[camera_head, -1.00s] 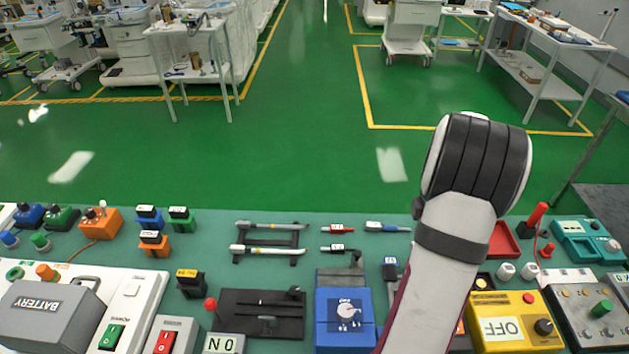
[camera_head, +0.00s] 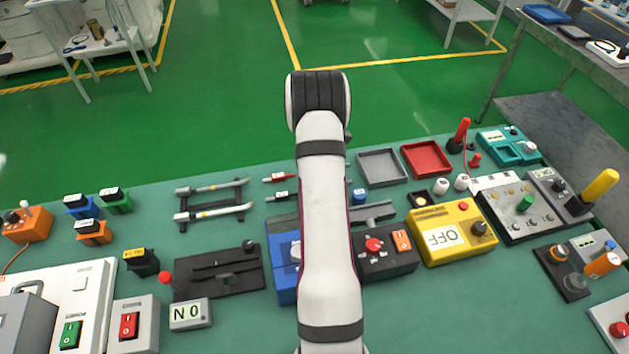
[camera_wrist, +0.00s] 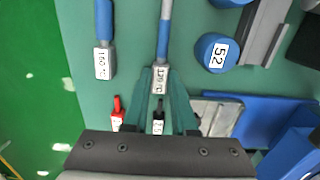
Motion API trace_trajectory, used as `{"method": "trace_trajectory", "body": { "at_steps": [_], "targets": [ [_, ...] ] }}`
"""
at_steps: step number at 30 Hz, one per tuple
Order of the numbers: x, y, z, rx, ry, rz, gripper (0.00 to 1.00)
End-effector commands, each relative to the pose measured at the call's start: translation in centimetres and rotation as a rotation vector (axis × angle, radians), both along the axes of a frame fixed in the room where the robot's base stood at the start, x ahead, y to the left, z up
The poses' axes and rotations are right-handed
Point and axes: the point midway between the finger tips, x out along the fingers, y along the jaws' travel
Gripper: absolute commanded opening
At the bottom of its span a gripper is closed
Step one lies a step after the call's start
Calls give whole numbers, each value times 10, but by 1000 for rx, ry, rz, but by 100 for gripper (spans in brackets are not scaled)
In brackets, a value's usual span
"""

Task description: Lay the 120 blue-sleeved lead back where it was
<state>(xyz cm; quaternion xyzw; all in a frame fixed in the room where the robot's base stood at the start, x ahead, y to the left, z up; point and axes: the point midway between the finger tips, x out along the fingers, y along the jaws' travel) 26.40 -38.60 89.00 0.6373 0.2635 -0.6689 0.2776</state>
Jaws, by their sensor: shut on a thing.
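The lead labelled 120 °C, with a blue sleeve (camera_wrist: 164,38) and a white label block, shows in the wrist view. My gripper (camera_wrist: 161,78) is shut on its white block, one dark teal finger on each side. The sleeve points away from the gripper. I cannot tell whether the lead touches the table or hangs just above it.
A red lead (camera_head: 278,178) and a black lead (camera_head: 279,196) lie left of my arm. A rack (camera_head: 212,201) with two rods is further left. A blue cylinder marked 52 (camera_wrist: 216,52) stands right of the held lead. Grey (camera_head: 382,167) and red trays (camera_head: 427,159) lie right of my arm.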

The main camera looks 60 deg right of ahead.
Motion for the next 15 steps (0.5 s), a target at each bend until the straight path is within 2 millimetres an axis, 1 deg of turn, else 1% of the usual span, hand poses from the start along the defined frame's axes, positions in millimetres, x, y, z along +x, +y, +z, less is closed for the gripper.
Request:
{"method": "trace_trajectory", "body": {
  "at_steps": [4,5,6,9,15],
  "targets": [
    [0,0,-3,0,0,1,0],
    [0,0,-3,0,0,1,30],
    [0,0,-3,0,0,1,38],
    [0,0,-3,0,0,1,55],
    [0,0,-2,0,0,1,55]
  ]
}}
